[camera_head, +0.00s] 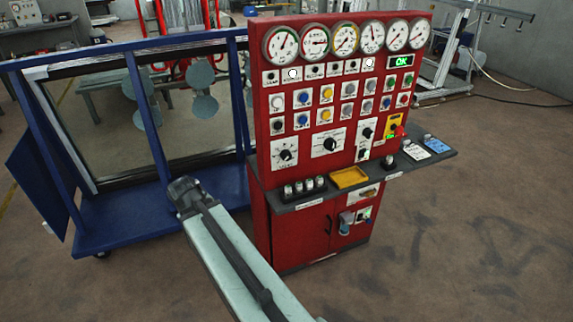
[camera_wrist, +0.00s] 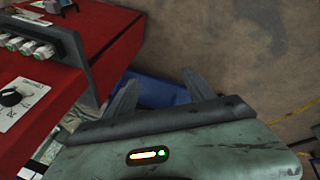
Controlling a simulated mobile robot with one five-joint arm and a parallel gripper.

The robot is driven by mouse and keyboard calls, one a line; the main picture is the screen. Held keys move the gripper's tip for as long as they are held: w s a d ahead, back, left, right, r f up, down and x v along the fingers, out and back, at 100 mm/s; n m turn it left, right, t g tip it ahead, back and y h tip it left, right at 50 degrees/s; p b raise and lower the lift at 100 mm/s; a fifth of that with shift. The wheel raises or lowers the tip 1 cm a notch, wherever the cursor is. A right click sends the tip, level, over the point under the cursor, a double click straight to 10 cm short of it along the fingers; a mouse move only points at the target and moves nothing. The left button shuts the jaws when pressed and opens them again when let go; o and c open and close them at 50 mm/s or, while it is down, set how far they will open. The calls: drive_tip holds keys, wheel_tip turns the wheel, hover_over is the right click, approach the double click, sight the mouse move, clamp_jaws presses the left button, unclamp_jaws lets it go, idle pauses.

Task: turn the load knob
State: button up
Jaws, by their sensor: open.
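The red control panel (camera_head: 290,190) stands upright right of my arm in the head view. It carries three black rotary knobs on white plates: a left knob (camera_head: 285,155), a middle knob (camera_head: 330,144) and a right knob (camera_head: 367,132). Their labels are too small to read, so I cannot tell which is the load knob. In the wrist view a black knob (camera_wrist: 12,97) on a white plate shows at the left edge. My gripper (camera_wrist: 160,77) is open and empty, its two fingers apart, beside the panel and touching no knob.
A dark shelf (camera_head: 425,160) juts from the panel, with a yellow tray (camera_head: 349,177) and several cylindrical fittings (camera_head: 303,187). Gauges (camera_head: 343,39) line the top. A blue frame (camera_head: 150,220) stands left behind my arm. Floor (camera_head: 470,240) at right is clear.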

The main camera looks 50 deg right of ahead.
drive_tip(key=w+d+n+t+h+b, duration=0.2)
drive_tip(key=w+d+h+b, duration=0.1)
drive_tip(key=d, duration=1.1)
drive_tip(key=s+d+r+n+t+h+b, duration=0.1)
drive_tip(key=d+r+n+t+h+b, duration=0.2)
drive_tip(key=d, duration=0.4)
drive_tip(key=s+d+r+n+t+h+b, duration=0.1)
drive_tip(key=d+r+n+t+b, duration=0.15)
drive_tip(key=d+n, duration=0.4)
drive_tip(key=s+d+r+n+t+h+b, duration=0.1)
drive_tip(key=d+r+n+t+h+b, duration=0.2)
drive_tip(key=d, duration=0.6)
drive_tip(key=n+t+y+b, duration=0.3)
drive_tip(key=n+y+b, duration=0.3)
drive_tip(key=n, duration=0.8)
approach(288, 157)
drive_tip(key=y+p, duration=0.1)
drive_tip(key=x, duration=0.9)
drive_tip(key=shift+d+r, duration=0.15)
drive_tip(key=shift+r, duration=0.15)
drive_tip(key=shift+s, duration=0.1)
drive_tip(key=c, duration=1.2)
clamp_jaws()
drive_tip(key=shift+m, duration=0.25)
